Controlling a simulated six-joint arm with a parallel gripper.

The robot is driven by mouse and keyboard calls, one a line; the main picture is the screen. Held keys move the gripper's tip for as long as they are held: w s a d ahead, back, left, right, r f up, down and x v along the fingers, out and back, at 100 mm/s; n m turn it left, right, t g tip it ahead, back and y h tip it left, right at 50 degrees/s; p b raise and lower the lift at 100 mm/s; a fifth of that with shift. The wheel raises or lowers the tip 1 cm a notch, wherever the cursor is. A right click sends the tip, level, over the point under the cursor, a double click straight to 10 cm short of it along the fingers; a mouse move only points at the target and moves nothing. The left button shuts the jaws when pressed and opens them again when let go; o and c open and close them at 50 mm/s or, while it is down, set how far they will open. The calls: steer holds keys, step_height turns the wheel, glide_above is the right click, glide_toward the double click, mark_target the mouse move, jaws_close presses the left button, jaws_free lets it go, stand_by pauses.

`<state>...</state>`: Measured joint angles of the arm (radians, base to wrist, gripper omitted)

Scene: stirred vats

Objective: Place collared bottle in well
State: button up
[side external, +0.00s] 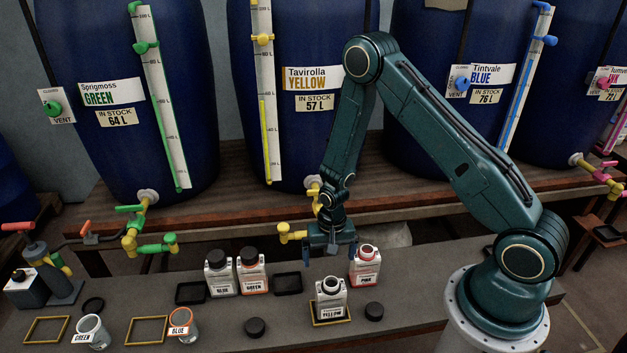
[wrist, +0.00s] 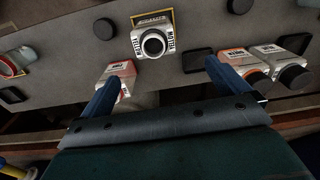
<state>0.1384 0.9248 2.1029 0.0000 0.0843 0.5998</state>
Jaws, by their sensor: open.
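My gripper (side external: 330,258) is open and empty, pointing down above the bench behind the open YELLOW bottle (side external: 331,297); its fingers also show in the wrist view (wrist: 162,74). The GREEN bottle (side external: 253,275) has an orange collar below its black cap and stands left of my gripper. The open PINK bottle (side external: 364,268) has a red ring at its neck and stands right of it, partly behind a finger in the wrist view (wrist: 127,70). Dark square wells or trays lie beside the bottles, one right of GREEN (side external: 288,283) and one left of BLUE (side external: 190,293); both look empty.
The black-capped BLUE bottle (side external: 219,277) stands close beside GREEN. YELLOW stands in a yellow frame (side external: 331,322). Loose black caps (side external: 255,327) (side external: 374,311) lie in front. Cups labelled GREEN (side external: 91,331) and BLUE (side external: 184,325) stand at left. Vat taps (side external: 292,233) overhang the bench's back.

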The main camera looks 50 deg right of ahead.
step_height(320, 180, up, 26)
steer(key=s+a+n+t, duration=0.2)
steer(key=a+n, duration=0.1)
steer(key=n, duration=0.1)
steer(key=s+a+r+n+t, duration=0.1)
steer(key=s+r+n, duration=0.1)
steer(key=s+r, duration=0.4)
steer(key=s+a+r+n+t, duration=0.1)
steer(key=s+r+n+t, duration=0.1)
steer(key=s+r, duration=0.5)
steer(key=s, duration=0.5)
steer(key=shift+a+r, duration=0.15)
steer(key=shift+r, duration=0.1)
